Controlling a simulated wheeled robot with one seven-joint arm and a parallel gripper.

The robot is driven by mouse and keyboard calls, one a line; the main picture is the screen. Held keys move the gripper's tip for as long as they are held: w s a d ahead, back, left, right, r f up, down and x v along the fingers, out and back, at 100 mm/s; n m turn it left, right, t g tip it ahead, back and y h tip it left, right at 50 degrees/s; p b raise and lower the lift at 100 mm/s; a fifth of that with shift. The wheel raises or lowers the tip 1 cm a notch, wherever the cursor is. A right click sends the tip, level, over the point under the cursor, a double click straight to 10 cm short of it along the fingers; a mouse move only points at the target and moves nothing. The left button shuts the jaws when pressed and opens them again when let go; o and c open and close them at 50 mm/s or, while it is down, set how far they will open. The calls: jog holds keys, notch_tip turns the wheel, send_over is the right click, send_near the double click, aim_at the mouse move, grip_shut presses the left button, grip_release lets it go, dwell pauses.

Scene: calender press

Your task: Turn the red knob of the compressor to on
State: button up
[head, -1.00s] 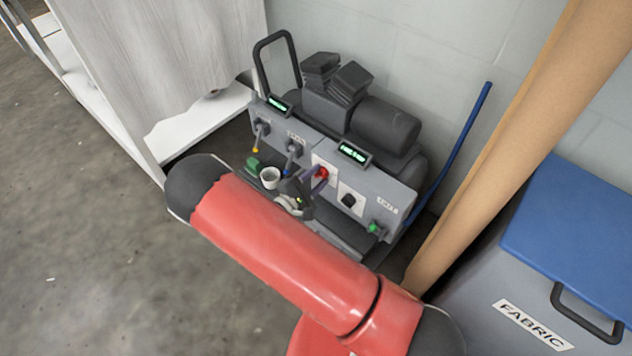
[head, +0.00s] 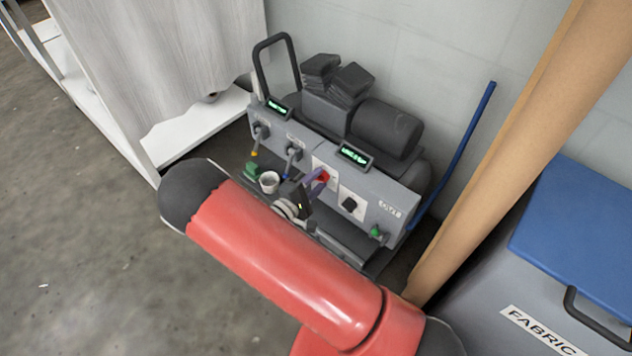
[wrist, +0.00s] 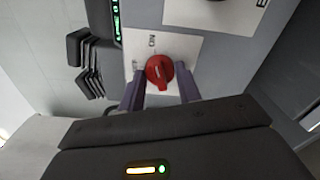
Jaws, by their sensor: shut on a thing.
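The red knob (head: 324,176) sits on a white plate on the grey front panel of the compressor (head: 386,207). In the wrist view the red knob (wrist: 159,71) shows a ridge across its round face. Dark lettering that looks like "ON", upside down, stands just above it on the white plate. My gripper (head: 319,180) reaches the panel from the front. In the wrist view the purple fingers of my gripper (wrist: 161,86) stand on either side of the knob and are shut on it. The fingertips partly hide the knob's sides. I cannot tell exactly where its ridge points.
Other controls sit on the panel: a black knob (head: 350,204), a green-tipped valve (head: 376,232) and levers at left. A brown roll (head: 490,150) and a blue-lidded fabric bin (head: 575,225) are at right, a white shelf (head: 195,128) at left.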

jog(key=o, duration=1)
jog(key=v, duration=0.7)
jog(key=shift+s+a, duration=0.3)
jog(key=shift+s, duration=0.05)
